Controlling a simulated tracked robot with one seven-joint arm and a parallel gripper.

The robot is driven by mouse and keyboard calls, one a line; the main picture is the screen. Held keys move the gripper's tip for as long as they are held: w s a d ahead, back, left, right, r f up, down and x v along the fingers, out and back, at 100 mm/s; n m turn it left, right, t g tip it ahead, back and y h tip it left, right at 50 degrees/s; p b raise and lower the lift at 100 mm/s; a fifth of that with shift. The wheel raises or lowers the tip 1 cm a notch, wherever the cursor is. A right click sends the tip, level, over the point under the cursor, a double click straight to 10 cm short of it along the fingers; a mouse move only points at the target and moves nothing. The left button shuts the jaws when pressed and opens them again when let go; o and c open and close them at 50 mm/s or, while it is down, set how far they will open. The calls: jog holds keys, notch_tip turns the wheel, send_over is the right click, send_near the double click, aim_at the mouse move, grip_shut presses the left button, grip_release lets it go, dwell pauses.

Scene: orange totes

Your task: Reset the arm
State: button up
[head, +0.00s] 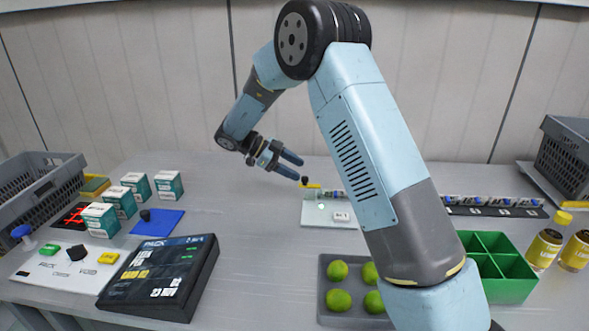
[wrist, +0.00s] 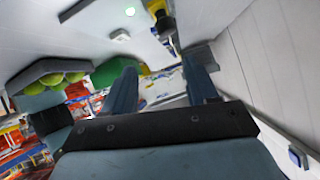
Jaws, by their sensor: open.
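My gripper (head: 290,165) hangs above the back middle of the grey table, at the end of my raised, bent blue arm. Its two blue fingers are spread apart with nothing between them. In the wrist view the open fingers (wrist: 165,88) also show empty, pointing over the table. A small black and yellow item (head: 309,184) stands just right of the fingertips in the head view, apart from them as far as I can tell. My arm hides part of the table's middle right.
A grey tray with green limes (head: 337,299) and a green divided box (head: 513,287) stand at the front right, with yellow bottles (head: 545,247) beyond. At left are a tilted black panel (head: 160,278), several small boxes (head: 166,185) and a grey crate (head: 40,183).

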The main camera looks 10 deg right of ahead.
jog(key=w+d+r+n+t+y, duration=0.1)
jog(key=w+d+r+n+t, duration=0.1)
jog(key=w+d+r+t, duration=0.45)
jog(key=w+d+r+n+t+y, duration=0.15)
jog(key=r+t, duration=0.25)
jog(key=r, duration=0.6)
jog(key=s+a+r+n+t+y, duration=0.1)
jog(key=s+r+n+t+y, duration=0.1)
jog(key=r+n+t+y, duration=0.3)
jog(key=s+r+n+t+y, duration=0.1)
jog(key=s+r+n+y, duration=0.1)
jog(key=r, duration=0.5)
jog(key=s+f+n+g+y, duration=0.1)
jog(key=s+n+g+y, duration=0.3)
jog(key=s+n, duration=0.9)
jog(key=s+d+f+g, duration=0.1)
jog(key=s+d+f, duration=0.2)
jog(key=s, duration=0.5)
jog(key=s+d+f+g+h, duration=0.1)
jog(key=s+d+f+g, duration=0.1)
jog(key=s, duration=0.7)
jog(key=s+d+f+g+h, duration=0.1)
jog(key=s+d+f, duration=0.3)
jog(key=s, duration=0.5)
jog(key=shift+s+f+m+g, duration=0.15)
jog(key=shift+f+m+g, duration=0.3)
jog(key=shift+f+g, duration=0.15)
